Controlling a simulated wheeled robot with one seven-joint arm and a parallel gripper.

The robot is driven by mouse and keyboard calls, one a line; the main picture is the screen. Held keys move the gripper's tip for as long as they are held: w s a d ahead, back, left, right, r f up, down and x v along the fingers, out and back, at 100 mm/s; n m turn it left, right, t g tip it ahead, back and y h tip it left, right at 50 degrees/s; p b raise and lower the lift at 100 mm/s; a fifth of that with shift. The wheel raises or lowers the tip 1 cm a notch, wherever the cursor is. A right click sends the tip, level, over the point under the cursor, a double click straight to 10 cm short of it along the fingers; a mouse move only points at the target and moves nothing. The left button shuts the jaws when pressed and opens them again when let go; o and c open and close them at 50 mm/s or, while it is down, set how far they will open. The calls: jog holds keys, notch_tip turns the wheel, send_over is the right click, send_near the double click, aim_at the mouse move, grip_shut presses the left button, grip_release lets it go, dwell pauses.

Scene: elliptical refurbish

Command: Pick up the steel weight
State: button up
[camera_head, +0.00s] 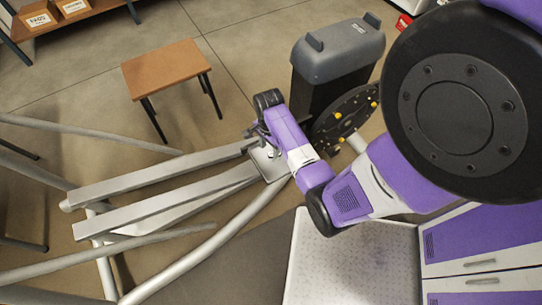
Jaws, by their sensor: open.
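My gripper (257,138) is small and dark at the end of my purple and white arm, left of the forearm and above a small metal plate (268,170). Its jaws are open, with no held object visible between them. A small shiny metal piece (268,152) sits on the plate just below the gripper. It may be the steel weight, but it is small and partly hidden by my arm, so I cannot tell for certain. I cannot tell whether the fingers touch it.
Grey machine rails (160,184) reach the plate from the left. A black disc (345,118) with yellow dots stands right of the gripper, before a dark lidded bin (338,55). A brown stool (166,66) stands behind the rails. Floor around the stool is clear.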

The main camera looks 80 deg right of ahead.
aim_at(271, 154)
jog(key=f, duration=0.6)
jog(key=shift+s+d+f+b, duration=0.15)
jog(key=shift+d+b, duration=0.1)
jog(key=shift+b, duration=0.15)
grip_shut()
